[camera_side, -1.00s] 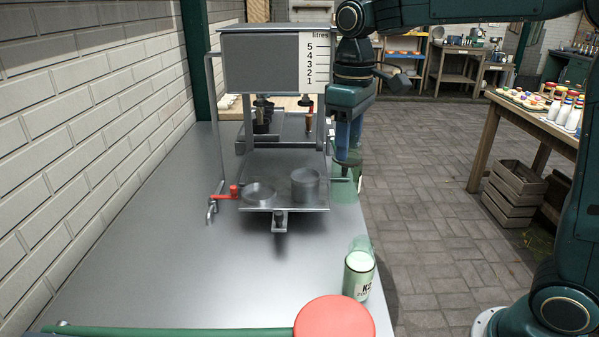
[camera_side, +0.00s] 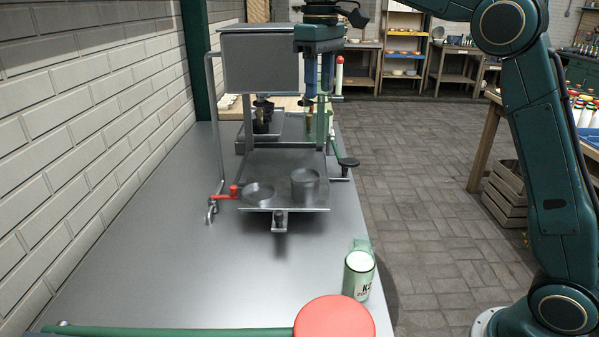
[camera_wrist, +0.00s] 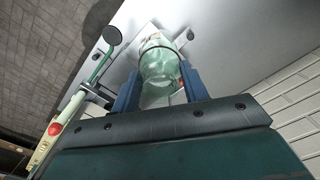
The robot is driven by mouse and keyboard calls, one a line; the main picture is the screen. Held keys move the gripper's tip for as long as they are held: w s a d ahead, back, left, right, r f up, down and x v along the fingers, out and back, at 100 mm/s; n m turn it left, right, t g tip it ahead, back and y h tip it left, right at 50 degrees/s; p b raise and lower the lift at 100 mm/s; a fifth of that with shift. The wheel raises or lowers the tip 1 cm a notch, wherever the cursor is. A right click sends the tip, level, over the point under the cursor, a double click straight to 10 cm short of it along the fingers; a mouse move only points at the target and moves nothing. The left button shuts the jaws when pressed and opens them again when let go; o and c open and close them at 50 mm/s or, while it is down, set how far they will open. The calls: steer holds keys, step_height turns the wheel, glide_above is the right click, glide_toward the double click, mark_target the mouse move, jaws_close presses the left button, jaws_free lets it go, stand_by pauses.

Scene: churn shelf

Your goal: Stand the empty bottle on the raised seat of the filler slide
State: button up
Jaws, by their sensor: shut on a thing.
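The empty bottle is pale green, see-through glass (camera_wrist: 160,62). In the wrist view it sits between both blue fingers of my gripper (camera_wrist: 160,78), which is shut on it. In the side view my gripper (camera_side: 319,92) is high at the right of the metal tank, fingers pointing down. The bottle shows only faintly below the fingers, over the rear metalwork. A metal plate (camera_side: 285,165) in front of the tank carries a raised round seat (camera_side: 305,183) at right and a shallow round dish (camera_side: 258,191) at left. The bottle is apart from this raised seat.
A dark round pad (camera_side: 348,162) on an arm juts from the frame's right side. A red-handled tap (camera_side: 233,191) is at left. A K2-marked container (camera_side: 358,277) and a large red knob (camera_side: 334,318) are in front.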

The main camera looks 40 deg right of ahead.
steer(key=w+d+f, duration=0.3)
steer(key=w+f, duration=0.3)
steer(key=shift+w+f, duration=0.2)
steer(key=shift+w, duration=0.05)
stand_by(1.1)
steer(key=shift+d+f, duration=0.1)
steer(key=shift+f, duration=0.05)
steer(key=shift+f, duration=3.25)
stand_by(0.7)
